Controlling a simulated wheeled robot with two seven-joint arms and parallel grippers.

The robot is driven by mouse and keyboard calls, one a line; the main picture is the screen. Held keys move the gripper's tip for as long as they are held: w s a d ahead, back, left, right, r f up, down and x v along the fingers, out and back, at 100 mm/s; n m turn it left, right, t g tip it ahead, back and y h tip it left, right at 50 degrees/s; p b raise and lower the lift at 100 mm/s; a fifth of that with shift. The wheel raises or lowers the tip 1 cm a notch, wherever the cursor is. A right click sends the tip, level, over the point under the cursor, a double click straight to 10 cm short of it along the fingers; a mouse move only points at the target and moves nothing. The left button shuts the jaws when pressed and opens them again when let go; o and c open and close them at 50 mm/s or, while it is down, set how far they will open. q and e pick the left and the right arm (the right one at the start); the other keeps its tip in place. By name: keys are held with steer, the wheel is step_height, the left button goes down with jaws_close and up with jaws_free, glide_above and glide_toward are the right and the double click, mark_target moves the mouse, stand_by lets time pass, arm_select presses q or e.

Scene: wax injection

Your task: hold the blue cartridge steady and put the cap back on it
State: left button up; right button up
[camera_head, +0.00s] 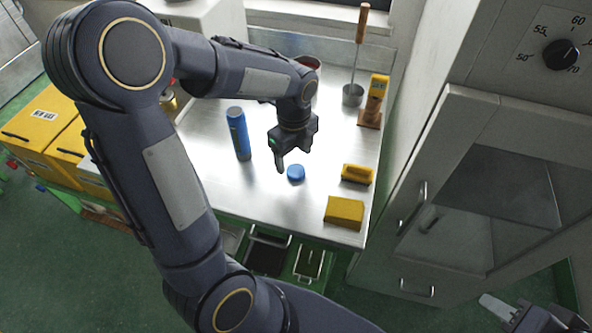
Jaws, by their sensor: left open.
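The blue cartridge (239,135) stands upright on the steel table. The blue cap (296,173) lies on the table to the right of the cartridge and nearer the front, apart from it. My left gripper (281,163) is open and points down, just behind and to the left of the cap. Its fingers look empty, though the far one is mostly hidden. My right gripper (498,306) shows only partly at the bottom right corner, far from the table, and its jaw opening is not clear.
On the table's right side lie a yellow brush (357,174) and a yellow block (344,212). A yellow tool on a wooden base (374,101) and a metal ladle (353,94) stand at the back right. Yellow boxes (38,122) are left of the table (240,195). A grey cabinet (480,190) is at right.

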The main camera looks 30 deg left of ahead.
mark_target(295, 170)
arm_select(q)
steer(key=f, duration=0.5)
steer(key=shift+w+a+f, duration=0.1)
steer(key=shift+w, duration=0.15)
steer(key=c, duration=1)
